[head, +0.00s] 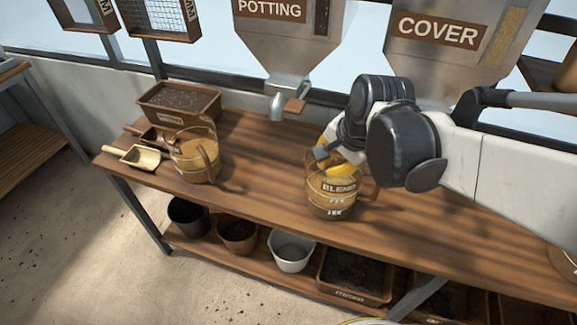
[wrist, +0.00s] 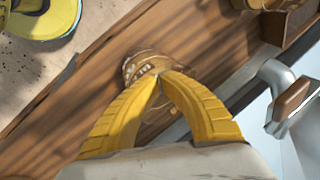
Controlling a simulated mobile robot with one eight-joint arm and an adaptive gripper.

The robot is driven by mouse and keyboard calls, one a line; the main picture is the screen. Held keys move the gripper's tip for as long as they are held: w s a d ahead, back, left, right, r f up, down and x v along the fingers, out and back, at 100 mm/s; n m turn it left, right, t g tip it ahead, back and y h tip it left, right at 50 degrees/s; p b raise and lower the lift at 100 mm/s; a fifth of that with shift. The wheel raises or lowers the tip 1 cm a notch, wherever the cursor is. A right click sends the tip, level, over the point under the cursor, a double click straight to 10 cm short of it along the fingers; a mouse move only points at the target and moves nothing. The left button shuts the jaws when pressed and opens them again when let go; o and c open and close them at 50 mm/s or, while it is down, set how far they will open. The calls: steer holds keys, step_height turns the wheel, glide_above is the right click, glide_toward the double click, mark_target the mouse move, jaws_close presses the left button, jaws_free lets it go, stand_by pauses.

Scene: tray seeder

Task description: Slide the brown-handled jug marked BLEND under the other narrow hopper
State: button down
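The jug marked BLEND (head: 332,202) stands upright on the bench, right of and nearer than the POTTING hopper's spout (head: 277,104). It also shows in the wrist view (wrist: 136,66), partly behind the fingertips. My gripper (head: 324,172) has yellow fingers at the jug's top. In the wrist view my gripper (wrist: 160,76) has its fingertips together over the jug; I cannot tell whether a thin part of it is between them. The COVER hopper (head: 437,35) is behind my arm, which hides its outlet. The POTTING hopper (head: 285,40) is left of it.
Another brown-handled jug (head: 193,158) stands to the left, near a scoop (head: 138,157) and a soil-filled box (head: 180,101). Part of a round vessel (head: 564,265) shows at the right edge. Pots stand on the lower shelf. The bench (head: 262,165) is clear between the two jugs.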

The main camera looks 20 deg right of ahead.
steer(key=w+d+f+m+g+y, duration=0.2)
steer(key=w+d+f+m+g, duration=0.15)
steer(key=w+f+m, duration=0.7)
steer(key=f+m+b, duration=0.1)
steer(key=f, duration=0.2)
steer(key=a+f+m+b, duration=0.1)
steer(key=f, duration=0.2)
steer(key=a+f+m+t+b, duration=0.1)
steer(key=f+b, duration=0.1)
steer(key=f, duration=0.1)
steer(key=shift+s+f, duration=0.2)
steer(key=shift+f, duration=0.15)
steer(key=w+a, duration=0.2)
steer(key=a, duration=0.1)
steer(key=w+a, duration=0.4)
steer(key=a, duration=0.1)
steer(key=shift+w+a, duration=0.15)
steer(key=shift+a, duration=0.2)
steer(key=shift+r, duration=0.1)
